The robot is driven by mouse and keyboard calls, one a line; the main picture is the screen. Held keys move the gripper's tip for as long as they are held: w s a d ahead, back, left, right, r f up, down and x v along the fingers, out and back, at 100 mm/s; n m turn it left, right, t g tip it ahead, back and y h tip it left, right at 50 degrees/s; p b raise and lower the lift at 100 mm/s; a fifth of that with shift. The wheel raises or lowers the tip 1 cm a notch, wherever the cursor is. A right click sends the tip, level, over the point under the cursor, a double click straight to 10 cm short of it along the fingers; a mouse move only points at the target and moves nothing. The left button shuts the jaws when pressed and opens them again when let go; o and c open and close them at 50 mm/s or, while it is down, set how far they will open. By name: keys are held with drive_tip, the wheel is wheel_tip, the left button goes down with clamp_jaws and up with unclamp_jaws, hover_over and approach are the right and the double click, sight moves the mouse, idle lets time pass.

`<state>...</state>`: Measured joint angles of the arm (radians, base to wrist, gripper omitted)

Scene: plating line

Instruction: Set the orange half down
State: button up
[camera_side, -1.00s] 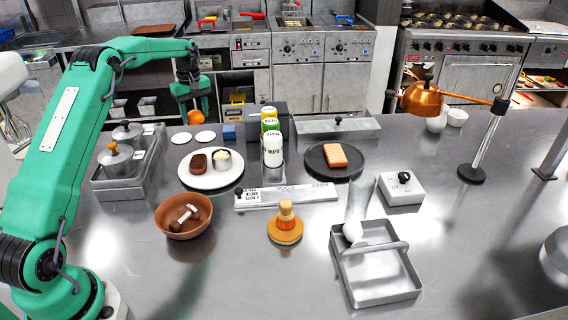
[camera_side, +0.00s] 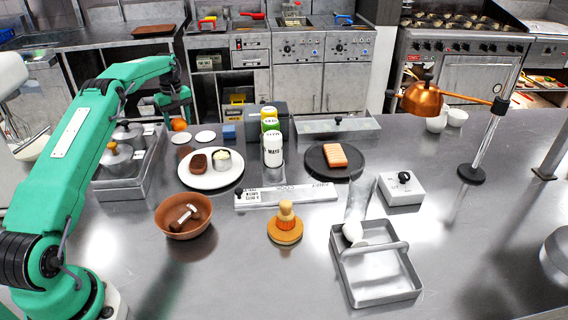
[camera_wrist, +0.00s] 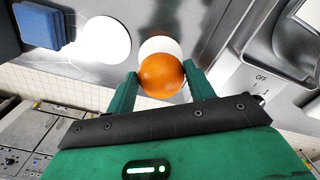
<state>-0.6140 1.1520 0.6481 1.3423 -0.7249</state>
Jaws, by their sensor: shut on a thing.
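The orange half (camera_wrist: 161,75) sits between the two fingertips of my gripper (camera_wrist: 160,88) in the wrist view, its rounded orange skin facing the camera. My gripper is shut on it. In the side view the orange half (camera_side: 179,125) shows at the far left of the counter, just below my gripper (camera_side: 178,118). A white disc (camera_wrist: 158,46) lies partly behind the orange half in the wrist view. I cannot tell whether the orange half touches it. A second white disc (camera_wrist: 103,40) lies beside it, bare; it also shows in the side view (camera_side: 205,136).
A blue block (camera_wrist: 40,24) lies beyond the bare disc. A metal tray with lidded pots (camera_side: 128,180) stands at the left. A white plate (camera_side: 211,181) with food, sauce bottles (camera_side: 272,150) and a brown bowl (camera_side: 183,230) stand nearer.

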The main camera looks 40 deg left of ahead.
sight(180, 130)
drive_tip(key=shift+f, duration=2)
drive_tip(key=shift+f, duration=0.15)
drive_tip(key=o, duration=1)
wheel_tip(180, 130, up, 12)
drive_tip(key=shift+r, duration=0.15)
